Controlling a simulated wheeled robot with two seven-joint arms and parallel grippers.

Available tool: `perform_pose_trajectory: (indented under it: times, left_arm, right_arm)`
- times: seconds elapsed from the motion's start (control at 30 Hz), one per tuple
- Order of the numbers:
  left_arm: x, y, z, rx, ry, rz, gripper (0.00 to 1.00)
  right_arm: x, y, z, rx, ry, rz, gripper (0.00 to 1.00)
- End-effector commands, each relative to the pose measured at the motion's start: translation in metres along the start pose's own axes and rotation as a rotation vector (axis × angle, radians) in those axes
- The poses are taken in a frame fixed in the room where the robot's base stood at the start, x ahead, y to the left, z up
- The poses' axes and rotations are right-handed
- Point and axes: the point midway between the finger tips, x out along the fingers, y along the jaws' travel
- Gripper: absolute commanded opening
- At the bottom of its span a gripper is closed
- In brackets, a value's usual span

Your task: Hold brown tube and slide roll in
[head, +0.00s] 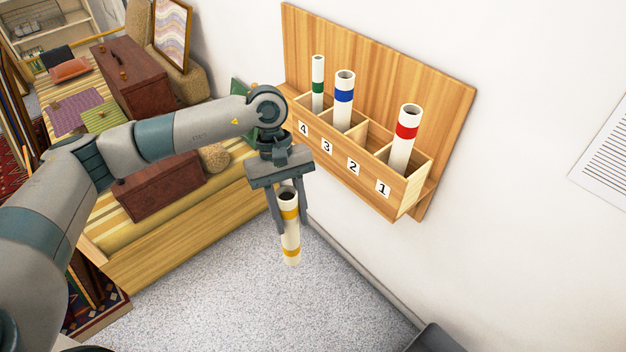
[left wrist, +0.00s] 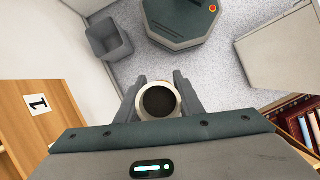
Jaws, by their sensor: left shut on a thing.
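My left gripper (head: 290,222) is shut on a white roll with yellow bands (head: 291,248). The roll hangs nearly upright, in the air, in front of and below the wooden wall rack (head: 345,180). In the left wrist view, the roll's open round end (left wrist: 159,101) shows between the fingers. The rack has numbered compartments. A green-banded roll (head: 318,87) stands in 4, a blue-banded roll (head: 344,97) in 3 and a red-banded roll (head: 406,130) in 1. Compartment 2 looks empty. I see no brown tube. My right gripper is out of view.
A striped bench (head: 165,250) with brown cases (head: 160,188) stands left of the held roll. The rack hangs on a white wall (head: 520,200). Grey carpet (head: 250,310) below is clear. A grey bin (left wrist: 110,40) stands in a corner in the left wrist view.

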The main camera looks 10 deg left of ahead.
Motion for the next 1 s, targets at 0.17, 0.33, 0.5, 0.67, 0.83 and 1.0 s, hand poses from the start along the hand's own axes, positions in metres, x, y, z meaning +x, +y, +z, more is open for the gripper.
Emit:
perform_pose_trajectory:
  times: [0.17,0.33,0.5,0.67,0.83,1.0]
  left_arm:
    - [0.043,-0.044,-0.001,0.288,-0.003,-0.122,0.0]
    - [0.069,-0.074,0.001,0.493,-0.006,-0.203,0.0]
    - [0.079,-0.087,0.002,0.581,-0.008,-0.237,0.0]
    - [0.08,-0.088,0.002,0.592,-0.008,-0.24,0.0]
    - [0.08,-0.087,0.002,0.59,-0.008,-0.239,0.0]
    - [0.08,-0.087,0.002,0.59,-0.008,-0.239,0.0]
  right_arm:
    - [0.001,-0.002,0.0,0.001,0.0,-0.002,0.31]
    - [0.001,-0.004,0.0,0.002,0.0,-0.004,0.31]
    - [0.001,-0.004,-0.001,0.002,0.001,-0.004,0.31]
    - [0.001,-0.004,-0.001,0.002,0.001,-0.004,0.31]
    - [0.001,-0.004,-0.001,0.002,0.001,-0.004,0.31]
    - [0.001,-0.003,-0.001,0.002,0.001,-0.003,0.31]
